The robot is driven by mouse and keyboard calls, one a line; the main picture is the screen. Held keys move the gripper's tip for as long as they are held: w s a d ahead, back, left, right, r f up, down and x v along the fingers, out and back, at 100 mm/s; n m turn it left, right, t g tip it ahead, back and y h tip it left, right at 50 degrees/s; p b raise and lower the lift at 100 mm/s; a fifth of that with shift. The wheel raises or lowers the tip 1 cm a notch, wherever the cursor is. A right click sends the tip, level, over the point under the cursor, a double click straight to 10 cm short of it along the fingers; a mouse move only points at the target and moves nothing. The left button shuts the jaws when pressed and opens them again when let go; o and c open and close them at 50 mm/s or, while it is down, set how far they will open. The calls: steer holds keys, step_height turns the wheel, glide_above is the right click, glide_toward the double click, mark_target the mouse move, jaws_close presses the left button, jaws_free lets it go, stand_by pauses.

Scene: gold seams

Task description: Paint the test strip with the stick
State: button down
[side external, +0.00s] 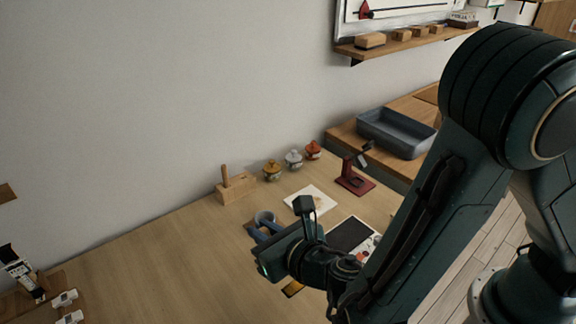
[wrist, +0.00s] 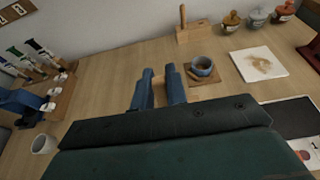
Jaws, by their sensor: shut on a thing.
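My gripper (wrist: 160,78) has its two blue fingers close together above the table, shut on what I take to be the stick, a pale wooden piece (wrist: 160,96) that barely shows between them. Its far end is hidden. In the side view my gripper (side external: 260,229) is beside a small grey-blue cup (side external: 264,216), which stands on a wooden coaster in the wrist view (wrist: 204,76). A white square sheet with a tan smear (wrist: 262,66) lies right of the cup; it also shows in the side view (side external: 311,198). I cannot tell whether this is the test strip.
A wooden block with an upright peg (side external: 236,186) and several lidded jars (side external: 293,160) stand along the wall. A dark red stand (side external: 354,178) is right of them. A dark panel (side external: 350,235) lies near my arm. A rack of tubes (wrist: 42,72) and a white cup (wrist: 44,144) are at left.

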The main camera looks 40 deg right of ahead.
steer(key=shift+r, duration=1.4)
steer(key=shift+f, duration=0.15)
step_height(320, 180, down, 7)
steer(key=shift+d, duration=0.45)
stand_by(0.3)
steer(key=shift+f, duration=0.85)
stand_by(1.2)
steer(key=shift+d, duration=0.15)
steer(key=shift+d, duration=0.35)
steer(key=shift+d, duration=0.1)
steer(key=shift+d, duration=0.35)
